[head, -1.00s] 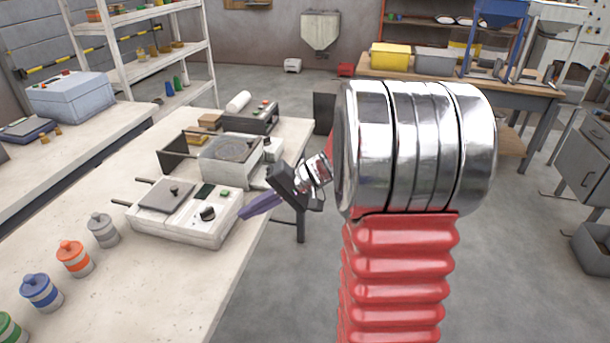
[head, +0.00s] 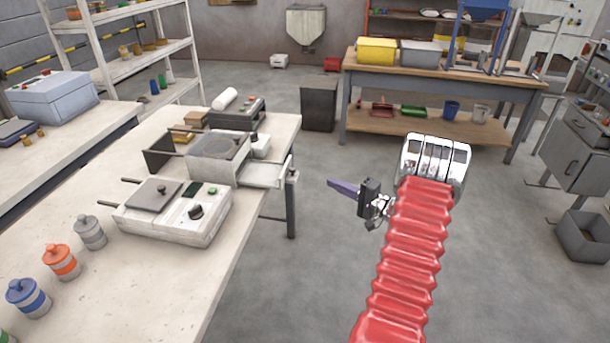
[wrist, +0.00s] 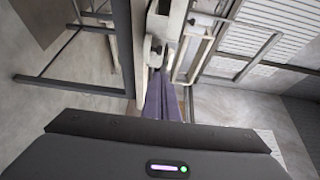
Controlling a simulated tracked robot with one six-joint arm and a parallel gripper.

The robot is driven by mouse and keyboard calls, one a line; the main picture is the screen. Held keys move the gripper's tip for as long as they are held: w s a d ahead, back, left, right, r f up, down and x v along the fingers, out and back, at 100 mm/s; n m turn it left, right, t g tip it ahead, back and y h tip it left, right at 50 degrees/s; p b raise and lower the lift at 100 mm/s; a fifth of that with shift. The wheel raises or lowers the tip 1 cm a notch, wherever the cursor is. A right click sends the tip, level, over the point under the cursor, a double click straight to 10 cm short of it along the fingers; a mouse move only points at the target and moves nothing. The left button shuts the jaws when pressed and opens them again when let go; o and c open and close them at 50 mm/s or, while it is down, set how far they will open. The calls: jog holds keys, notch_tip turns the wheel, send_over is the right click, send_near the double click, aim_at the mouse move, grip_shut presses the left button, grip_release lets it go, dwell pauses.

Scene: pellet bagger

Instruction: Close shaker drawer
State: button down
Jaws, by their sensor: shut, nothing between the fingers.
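My gripper (head: 330,183) has purple fingers, shut and empty, pointing left toward the drawer front. In the head view a gap shows between fingertips and panel. In the wrist view the fingers (wrist: 162,100) point at a pale panel with a small handle (wrist: 157,48); I cannot tell the distance there.
A white device with a knob (head: 175,210) sits in front of the shaker. Several lidded jars (head: 62,262) line the bench's near left. A bench leg (head: 291,210) stands below the drawer. A dark bin (head: 319,106) is on the floor behind. The floor right of the bench is open.

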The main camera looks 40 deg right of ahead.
jog(key=shift+s+d+f, duration=0.2)
jog(key=shift+d+f, duration=0.05)
jog(key=shift+d, duration=0.2)
jog(key=shift+s+d+f, duration=0.2)
jog(key=shift+d, duration=0.2)
jog(key=shift+w, duration=0.1)
jog(key=w+a, duration=0.4)
jog(key=w, duration=0.8)
jog(key=shift+a, duration=0.3)
jog(key=shift+w, duration=0.1)
jog(key=shift+m+h, duration=0.3)
jog(key=shift+h, duration=0.1)
